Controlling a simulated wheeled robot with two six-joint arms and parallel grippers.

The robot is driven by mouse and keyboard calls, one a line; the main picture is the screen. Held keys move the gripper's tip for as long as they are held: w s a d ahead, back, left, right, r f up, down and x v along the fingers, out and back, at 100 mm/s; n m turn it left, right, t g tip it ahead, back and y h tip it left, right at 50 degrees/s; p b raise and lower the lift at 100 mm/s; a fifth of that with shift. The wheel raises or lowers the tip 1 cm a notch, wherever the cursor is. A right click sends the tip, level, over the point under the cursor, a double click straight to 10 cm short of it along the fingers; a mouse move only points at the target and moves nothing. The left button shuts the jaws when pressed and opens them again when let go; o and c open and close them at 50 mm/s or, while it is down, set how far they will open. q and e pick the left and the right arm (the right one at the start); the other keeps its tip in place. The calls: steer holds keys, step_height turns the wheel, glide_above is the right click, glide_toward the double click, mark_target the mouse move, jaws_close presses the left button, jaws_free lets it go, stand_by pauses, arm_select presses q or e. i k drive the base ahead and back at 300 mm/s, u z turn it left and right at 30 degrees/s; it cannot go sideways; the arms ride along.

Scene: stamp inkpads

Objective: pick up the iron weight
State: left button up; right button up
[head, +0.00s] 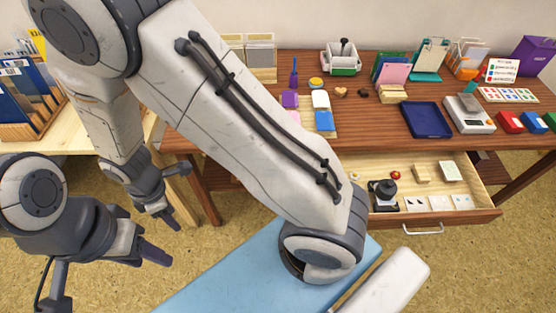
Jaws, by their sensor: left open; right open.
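The iron weight (383,194) appears to be the dark, rounded piece with a knob on top, standing upright in the left part of the open drawer (478,216). My large arm link passes close to its left side in the picture. My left gripper (145,256) is open at the lower left, far from the drawer. My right gripper (172,193) is open just above it in the picture, also well left of the drawer. Neither gripper touches the weight.
The drawer also holds a red-topped piece (395,175), a wooden block (421,174) and several pale cards. The wooden desk (385,125) above carries a blue tray (427,120), a scale (469,115) and several ink pads.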

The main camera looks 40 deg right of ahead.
mark_target(387, 189)
steer(key=i, duration=0.5)
steer(key=z, duration=2.5)
